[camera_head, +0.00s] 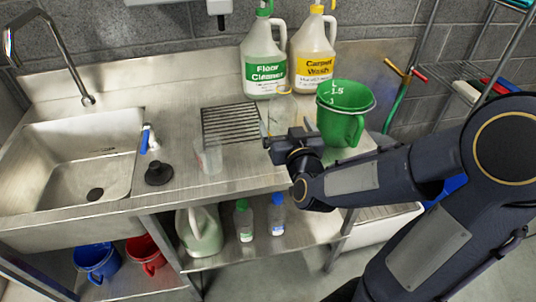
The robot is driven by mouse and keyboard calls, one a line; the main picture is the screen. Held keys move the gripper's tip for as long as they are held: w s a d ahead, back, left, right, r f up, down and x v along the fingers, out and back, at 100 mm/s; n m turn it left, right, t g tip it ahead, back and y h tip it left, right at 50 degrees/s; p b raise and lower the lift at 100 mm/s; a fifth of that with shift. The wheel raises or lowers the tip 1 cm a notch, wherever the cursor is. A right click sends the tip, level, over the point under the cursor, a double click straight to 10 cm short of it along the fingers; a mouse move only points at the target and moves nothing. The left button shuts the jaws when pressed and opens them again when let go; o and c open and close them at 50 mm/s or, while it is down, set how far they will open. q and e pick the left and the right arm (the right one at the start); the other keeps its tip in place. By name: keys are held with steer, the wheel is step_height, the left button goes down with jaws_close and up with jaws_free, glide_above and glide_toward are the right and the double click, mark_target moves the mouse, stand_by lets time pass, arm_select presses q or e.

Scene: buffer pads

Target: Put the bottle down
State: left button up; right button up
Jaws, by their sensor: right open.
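Two large white jugs stand upright at the back of the steel counter. The Floor Cleaner bottle (264,62) has a green label and green cap. The Carpet Wash bottle (312,50), to its right, has a yellow label and yellow cap. My right gripper (274,130) is over the counter in front of the Floor Cleaner bottle, left of the green measuring jug (342,110). It is open and I see no bottle held in it. Its fingers are small and partly unclear. My left gripper is out of view.
A drain grate (231,122), a clear cup (209,157) and a black plunger-like piece (158,173) are left of my gripper. The sink (80,150) is farther left. Bottles, a jug (200,232) and buckets sit below. A metal rack (470,75) stands right.

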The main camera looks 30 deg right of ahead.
steer(key=shift+s+a+f+h, duration=0.1)
steer(key=shift+f+h, duration=0.15)
steer(key=shift+h, duration=0.15)
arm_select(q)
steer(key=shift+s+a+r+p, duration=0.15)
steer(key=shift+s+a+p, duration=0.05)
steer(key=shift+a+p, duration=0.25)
arm_select(e)
steer(key=x, duration=0.7)
steer(key=shift+w+d, duration=0.25)
steer(key=shift+d, duration=0.1)
steer(key=c, duration=1.2)
steer(key=shift+o, duration=0.2)
steer(key=shift+r, duration=0.1)
